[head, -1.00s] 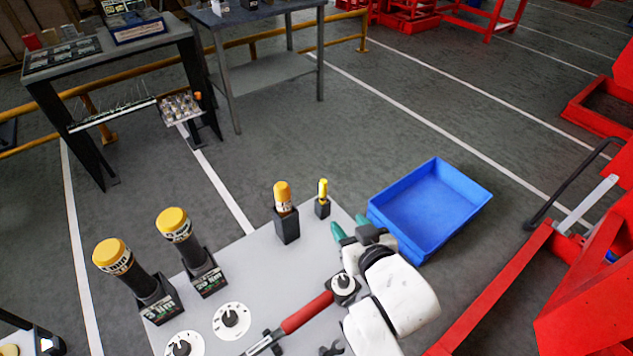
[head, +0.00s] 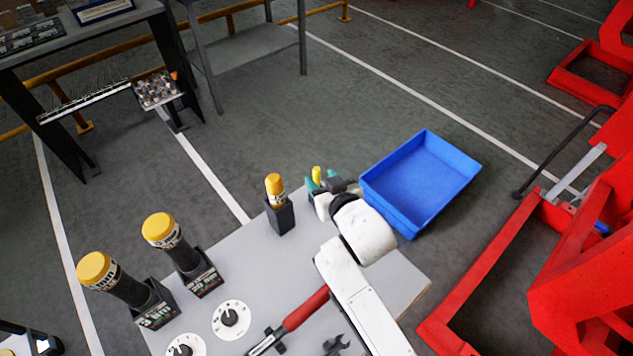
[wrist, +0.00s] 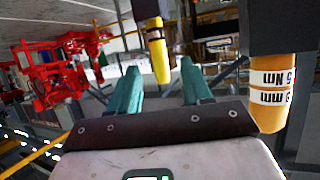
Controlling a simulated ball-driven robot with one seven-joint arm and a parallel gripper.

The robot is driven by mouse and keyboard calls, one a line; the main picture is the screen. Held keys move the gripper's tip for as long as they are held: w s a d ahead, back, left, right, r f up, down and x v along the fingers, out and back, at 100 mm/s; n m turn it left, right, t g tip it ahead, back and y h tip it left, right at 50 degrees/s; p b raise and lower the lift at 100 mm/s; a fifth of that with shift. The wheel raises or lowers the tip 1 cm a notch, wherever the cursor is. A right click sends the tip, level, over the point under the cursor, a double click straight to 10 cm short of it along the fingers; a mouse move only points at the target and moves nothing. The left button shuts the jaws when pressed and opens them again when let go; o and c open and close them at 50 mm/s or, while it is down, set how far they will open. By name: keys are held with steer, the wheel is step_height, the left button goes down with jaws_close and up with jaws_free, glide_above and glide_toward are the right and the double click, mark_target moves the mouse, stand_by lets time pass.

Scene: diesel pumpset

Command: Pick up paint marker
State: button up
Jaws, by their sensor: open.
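The paint marker (head: 317,173) is a small yellow stick at the far edge of the grey table. In the wrist view, which is upside down, the yellow marker (wrist: 161,62) stands in its black holder (wrist: 146,12). My gripper (head: 319,182) is open, its teal fingers at the marker. In the wrist view the marker shows in the gap between the fingertips of my gripper (wrist: 160,70), with space on both sides. I cannot tell how deep it is between them. In the head view my gripper hides the holder.
A larger yellow-capped tool (head: 276,188) stands in a black holder just left of my gripper. Two big yellow-capped tools (head: 160,228) (head: 97,270) stand further left. A red-handled wrench (head: 305,308) lies on the table (head: 262,262). A blue bin (head: 418,180) is to the right.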

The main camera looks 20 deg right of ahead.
mark_target(318, 178)
steer(key=shift+x, duration=2)
steer(key=shift+f, duration=0.2)
steer(key=shift+c, duration=0.4)
steer(key=c, duration=0.8)
step_height(318, 178, up, 10)
